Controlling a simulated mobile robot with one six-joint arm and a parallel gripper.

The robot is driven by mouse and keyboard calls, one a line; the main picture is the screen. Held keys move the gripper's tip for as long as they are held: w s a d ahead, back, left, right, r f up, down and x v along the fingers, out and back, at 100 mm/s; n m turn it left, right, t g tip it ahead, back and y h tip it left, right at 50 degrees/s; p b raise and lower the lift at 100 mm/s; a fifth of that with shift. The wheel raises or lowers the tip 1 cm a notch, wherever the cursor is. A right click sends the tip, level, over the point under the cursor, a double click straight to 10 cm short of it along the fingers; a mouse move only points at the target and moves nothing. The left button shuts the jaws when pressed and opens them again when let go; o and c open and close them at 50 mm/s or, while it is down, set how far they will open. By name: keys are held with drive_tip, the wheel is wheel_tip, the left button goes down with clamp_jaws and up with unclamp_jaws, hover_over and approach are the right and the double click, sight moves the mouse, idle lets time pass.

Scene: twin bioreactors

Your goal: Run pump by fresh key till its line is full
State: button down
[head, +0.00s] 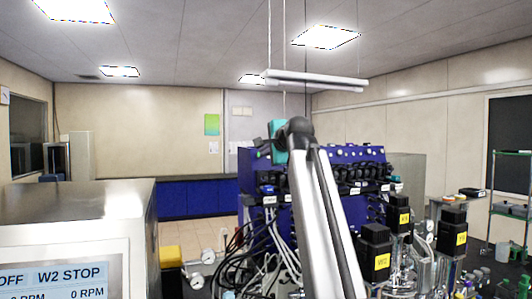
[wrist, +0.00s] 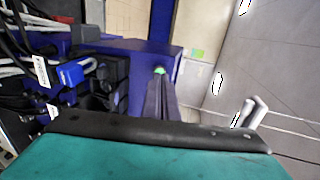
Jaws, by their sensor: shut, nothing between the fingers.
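The blue bioreactor controller (head: 350,155) stands right of centre, with rows of black pump heads and tubing on its front. My arm crosses in front of it and hides part. Which pump is the task's, its key and the fill of its line cannot be made out. In the wrist view, the blue housing (wrist: 130,45) and black pump units (wrist: 110,82) lie left of my gripper (wrist: 160,74). My gripper is shut and empty, apart from the keys as far as I can see. A screen (head: 60,279) at lower left reads "OFF", "W2 STOP" and "0 RPM".
A steel-topped cabinet (head: 80,200) fills the lower left. Black motors with yellow labels (head: 381,262) stand over glassware at lower right. Loose tubes and cables (head: 262,262) hang before the controller. A lamp bar (head: 315,80) hangs above. Blue cupboards (head: 195,195) line the back wall.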

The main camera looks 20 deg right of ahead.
drive_tip(key=shift+x, duration=1)
drive_tip(key=shift+s, duration=0.15)
drive_tip(key=shift+p+v, duration=0.3)
drive_tip(key=shift+v, duration=1)
drive_tip(key=p+v, duration=0.1)
drive_tip(key=v, duration=0.5)
idle(0.8)
